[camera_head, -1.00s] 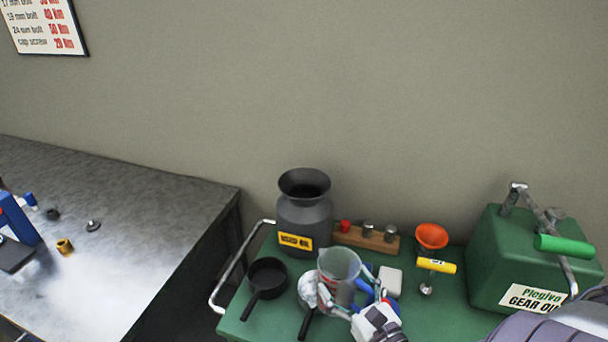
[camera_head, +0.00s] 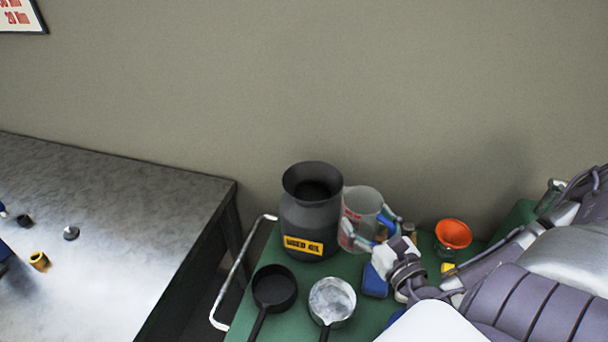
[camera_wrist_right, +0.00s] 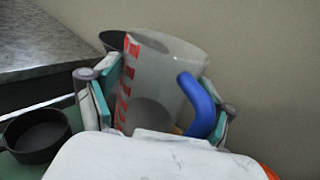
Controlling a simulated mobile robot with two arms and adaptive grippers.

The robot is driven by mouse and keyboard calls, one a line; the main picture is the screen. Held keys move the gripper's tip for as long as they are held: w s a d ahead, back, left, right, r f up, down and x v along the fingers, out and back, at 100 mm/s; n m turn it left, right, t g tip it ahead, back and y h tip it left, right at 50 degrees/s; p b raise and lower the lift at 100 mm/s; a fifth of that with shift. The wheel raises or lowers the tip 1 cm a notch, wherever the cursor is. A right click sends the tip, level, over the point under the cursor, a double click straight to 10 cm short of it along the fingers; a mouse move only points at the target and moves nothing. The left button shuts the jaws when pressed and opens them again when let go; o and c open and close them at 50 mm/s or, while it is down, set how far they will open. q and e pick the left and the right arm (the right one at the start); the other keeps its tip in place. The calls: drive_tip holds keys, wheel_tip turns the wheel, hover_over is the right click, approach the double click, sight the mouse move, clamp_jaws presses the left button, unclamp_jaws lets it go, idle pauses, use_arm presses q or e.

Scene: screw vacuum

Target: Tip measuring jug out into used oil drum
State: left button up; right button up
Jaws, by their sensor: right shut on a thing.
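The used oil drum (camera_head: 309,215) is a dark grey can with a flared open mouth and a yellow label, upright on the green cart. The measuring jug (camera_head: 357,214) is clear with red markings and a blue handle. It is just right of the drum in the head view, its rim a little below the drum's rim in the picture. My right gripper (camera_head: 372,234) is shut on the jug, with fingers on both sides of it in the right wrist view (camera_wrist_right: 158,105). The jug looks near upright, slightly tilted. My left gripper is not in view.
Two small pans, one black (camera_head: 274,288) and one silvery (camera_head: 332,300), sit in front of the drum. An orange funnel (camera_head: 453,234) stands to the right. A metal bench (camera_head: 120,230) is at left, beyond the cart's rail (camera_head: 240,275).

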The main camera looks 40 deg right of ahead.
sight(368, 234)
wheel_tip(368, 234, down, 3)
drive_tip(key=shift+r+b, duration=0.1)
drive_tip(key=shift+b, duration=1)
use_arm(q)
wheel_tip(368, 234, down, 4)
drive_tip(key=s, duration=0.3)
use_arm(e)
drive_tip(key=shift+w, duration=0.25)
drive_tip(key=shift+r, duration=0.1)
drive_tip(key=shift+w+r+n+g+p, duration=0.3)
drive_tip(key=shift+w+r+g+p, duration=0.45)
drive_tip(key=shift+p, duration=0.45)
drive_tip(key=r+p, duration=0.1)
drive_tip(key=r+g+p, duration=0.1)
drive_tip(key=shift+w+a+g+y+p, duration=0.1)
drive_tip(key=shift+w+g+y+p, duration=0.15)
drive_tip(key=shift+w+y+p, duration=0.1)
use_arm(q)
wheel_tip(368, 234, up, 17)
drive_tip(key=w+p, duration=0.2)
drive_tip(key=p, duration=0.9)
use_arm(e)
drive_tip(key=w+r+n+g, duration=0.2)
drive_tip(key=w+r+g, duration=0.3)
drive_tip(key=r+g, duration=0.1)
drive_tip(key=shift+w+a+g, duration=0.2)
drive_tip(key=shift+g, duration=0.7)
